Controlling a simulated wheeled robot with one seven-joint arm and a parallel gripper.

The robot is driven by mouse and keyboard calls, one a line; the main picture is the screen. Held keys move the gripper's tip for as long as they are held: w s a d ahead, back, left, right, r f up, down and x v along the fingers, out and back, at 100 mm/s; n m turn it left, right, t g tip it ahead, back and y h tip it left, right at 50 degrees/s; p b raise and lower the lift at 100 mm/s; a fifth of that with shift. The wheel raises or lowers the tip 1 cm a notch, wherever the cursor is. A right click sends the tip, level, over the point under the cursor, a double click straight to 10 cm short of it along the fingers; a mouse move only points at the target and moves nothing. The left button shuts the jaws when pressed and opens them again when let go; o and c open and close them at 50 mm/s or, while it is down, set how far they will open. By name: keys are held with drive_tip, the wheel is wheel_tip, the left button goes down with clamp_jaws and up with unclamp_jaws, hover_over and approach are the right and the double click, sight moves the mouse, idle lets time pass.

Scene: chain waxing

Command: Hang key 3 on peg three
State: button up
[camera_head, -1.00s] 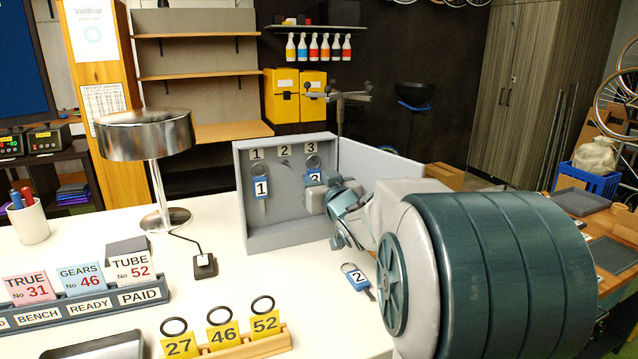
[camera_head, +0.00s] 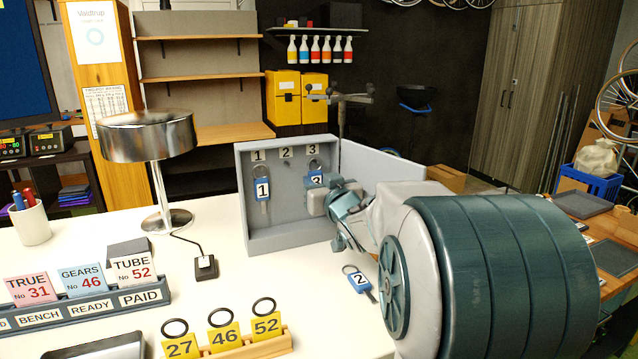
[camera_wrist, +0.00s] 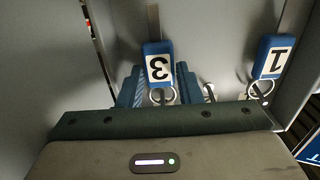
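Key 3, with a blue tag (camera_wrist: 158,62) and a metal ring, hangs upright at the peg under the label 3 in the grey key cabinet (camera_head: 290,240). Its ring (camera_head: 314,164) shows at that peg in the head view, and its tag is partly hidden by my gripper. My gripper (camera_wrist: 160,83) is at the tag, with one blue finger on each side of it. The fingers look parted; any light contact with the tag cannot be made out. Peg two (camera_wrist: 209,92) is bare.
Key 1 (camera_head: 262,188) hangs on peg one, left of my gripper. Key 2 (camera_head: 359,281) lies on the white table below my arm. The cabinet's side wall and open door (camera_head: 380,170) are close. A lamp (camera_head: 148,135) stands to the left.

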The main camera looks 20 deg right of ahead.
idle(0.4)
drive_tip(key=o, duration=0.6)
drive_tip(key=shift+c, duration=0.2)
drive_tip(key=shift+o, duration=0.2)
drive_tip(key=o, duration=0.4)
drive_tip(key=shift+s+a+r, duration=0.1)
